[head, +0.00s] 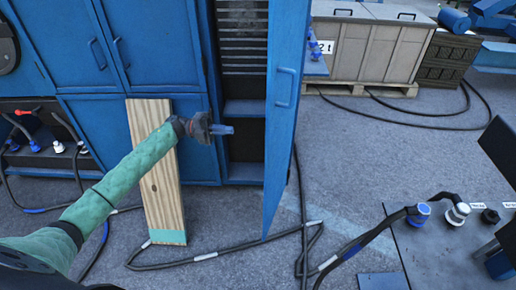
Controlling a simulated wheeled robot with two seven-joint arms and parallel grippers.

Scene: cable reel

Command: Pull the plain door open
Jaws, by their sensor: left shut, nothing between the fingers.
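A tall plain blue door (278,160) stands swung out from the cabinet in the head view. Left of the door, the opening shows a slatted panel (243,40) and a shelf (245,108). My left gripper (230,130) is shut and empty, in front of the opening and left of the door. It shows apart from the handle; I cannot tell whether it touches the door's inner side. My right gripper is not in view.
A wooden plank (160,190) leans on the closed blue cabinet doors (85,45) behind my left arm. Black cables (210,256) lie on the floor below the door. A bench with connectors (440,250) stands at lower right. Crates (365,50) stand behind. Floor right of the door is mostly clear.

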